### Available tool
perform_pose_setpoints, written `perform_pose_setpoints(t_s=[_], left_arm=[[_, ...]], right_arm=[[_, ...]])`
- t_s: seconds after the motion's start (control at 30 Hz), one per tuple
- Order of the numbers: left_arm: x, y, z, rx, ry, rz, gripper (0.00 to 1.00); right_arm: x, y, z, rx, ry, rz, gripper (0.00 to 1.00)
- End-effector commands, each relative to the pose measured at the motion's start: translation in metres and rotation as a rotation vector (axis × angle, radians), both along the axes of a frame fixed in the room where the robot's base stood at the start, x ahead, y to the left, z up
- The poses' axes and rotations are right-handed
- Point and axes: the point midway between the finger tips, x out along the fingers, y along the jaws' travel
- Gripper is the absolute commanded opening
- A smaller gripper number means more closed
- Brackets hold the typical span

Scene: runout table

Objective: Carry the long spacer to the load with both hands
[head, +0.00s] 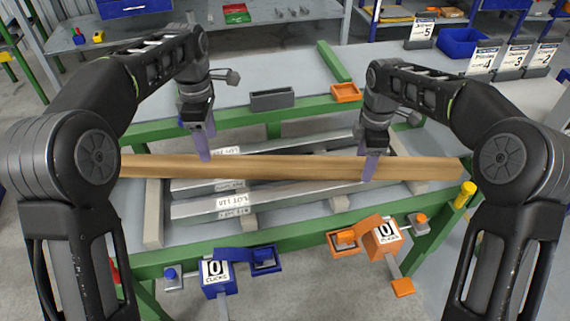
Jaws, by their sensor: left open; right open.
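The long spacer, a brown wooden beam (285,168), runs left to right across the green-framed table in the head view. Grey metal bars with LOT labels, the load (280,201), lie behind and in front of it, roughly parallel. Whether the beam touches the bars I cannot tell. My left gripper (204,157) is open at the left part of the beam, its purple finger overlapping the far edge. My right gripper (369,170) is open at the right part, its purple finger crossing the beam's face. My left arm hides the beam's left end. The far fingers are largely hidden.
Short pale cross-pieces (153,215) lie under the bars. A blue clicker box (216,276) and an orange one (382,239) stand at the front edge. A grey bin (272,99) and an orange tray (346,92) sit behind. A yellow-capped post (466,192) is at right.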

Motion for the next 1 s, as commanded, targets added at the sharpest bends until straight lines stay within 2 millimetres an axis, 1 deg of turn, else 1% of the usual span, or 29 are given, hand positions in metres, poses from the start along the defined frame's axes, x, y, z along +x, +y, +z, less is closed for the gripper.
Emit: perform_pose_setpoints(t_s=[0.2, 0.3, 0.4, 0.5, 1.0], left_arm=[[0.000, 0.000, 0.000, 0.000, 0.000, 0.000, 0.62], [0.000, 0.000, 0.000, 0.000, 0.000, 0.000, 0.62], [0.000, 0.000, 0.000, 0.000, 0.000, 0.000, 0.62], [0.000, 0.000, 0.000, 0.000, 0.000, 0.000, 0.62], [0.000, 0.000, 0.000, 0.000, 0.000, 0.000, 0.62]], right_arm=[[0.001, 0.000, 0.037, 0.001, -0.004, -0.001, 0.63], [0.001, 0.001, 0.050, 0.001, -0.003, 0.001, 0.63], [0.000, 0.001, 0.058, 0.000, -0.001, 0.001, 0.63], [0.000, 0.001, 0.061, 0.000, 0.000, 0.001, 0.63], [0.000, 0.000, 0.061, 0.000, 0.000, 0.001, 0.63]])
